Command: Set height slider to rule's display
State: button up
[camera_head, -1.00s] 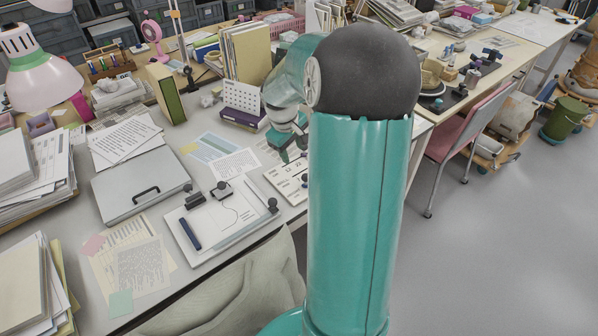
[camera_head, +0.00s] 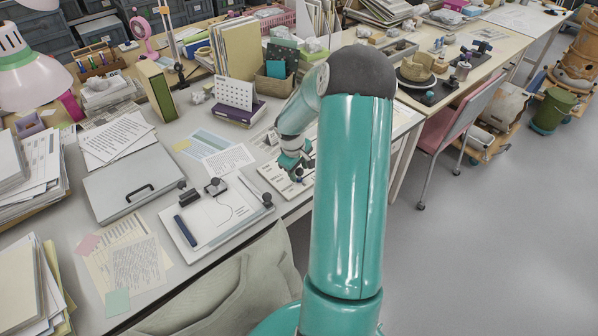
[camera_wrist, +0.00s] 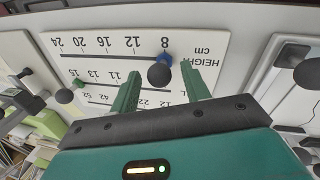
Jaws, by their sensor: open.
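A white scale board (camera_wrist: 215,45) lies under my gripper and appears upside down in the wrist view. Its top row reads HEIGHT, cm, with marks from 8 to 24. A blue slider (camera_wrist: 164,59) with a dark round knob (camera_wrist: 158,74) sits at about the 8 mark. My gripper (camera_wrist: 161,72) is open, its two green fingers on either side of the knob; contact cannot be told. A green slider (camera_wrist: 77,83) sits on a lower row near 15. In the head view my gripper (camera_head: 294,163) is over the board (camera_head: 272,175). I cannot make out the rule's display.
A white drawing board (camera_head: 205,235) with dark knobs lies left of the scale board. A grey case (camera_head: 130,185), loose papers (camera_head: 228,160) and a purple book with a calendar (camera_head: 238,112) are nearby. A pink chair (camera_head: 440,140) stands at right.

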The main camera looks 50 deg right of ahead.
jog(key=shift+d+f, duration=0.15)
jog(key=shift+f, duration=0.6)
grip_shut()
jog(key=d, duration=0.6)
jog(key=s+d, duration=0.1)
jog(key=d, duration=0.2)
grip_release()
jog(key=shift+r, duration=0.15)
